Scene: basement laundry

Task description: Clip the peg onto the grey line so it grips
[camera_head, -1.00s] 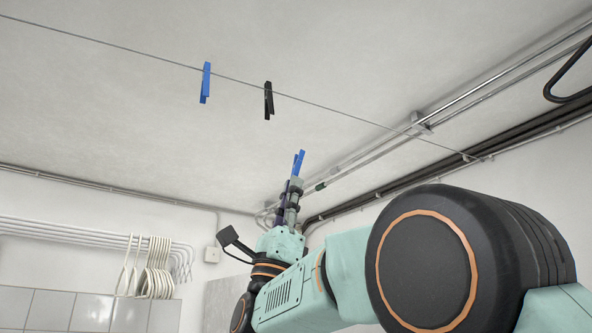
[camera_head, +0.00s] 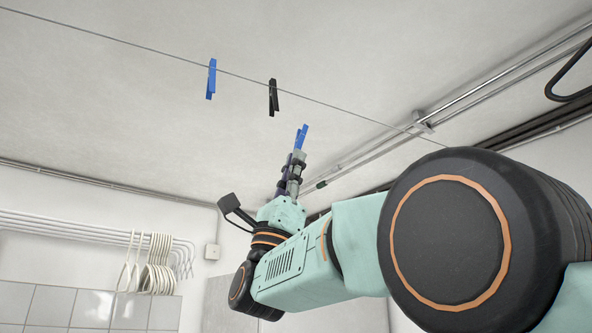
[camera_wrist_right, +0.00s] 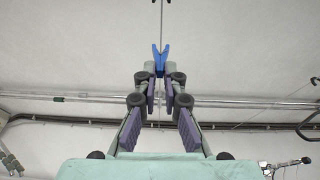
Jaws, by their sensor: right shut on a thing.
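The blue peg (camera_head: 301,137) is held upright in the fingertips of my right gripper (camera_head: 297,160). The grey line (camera_head: 340,111) runs across the head view, down from upper left to right. The peg's top shows a little below the line there, with a gap between them. In the right wrist view, the peg (camera_wrist_right: 161,58) stands between the fingertips of my right gripper (camera_wrist_right: 160,72), its two prongs spread in a V. The line (camera_wrist_right: 162,25) shows above the V, in line with its opening. My left gripper is not in view.
Another blue peg (camera_head: 211,79) and a black peg (camera_head: 273,98) hang on the line left of the held peg. Pipes (camera_head: 480,92) run along the ceiling at right. White hangers (camera_head: 158,265) hang on a rail at lower left.

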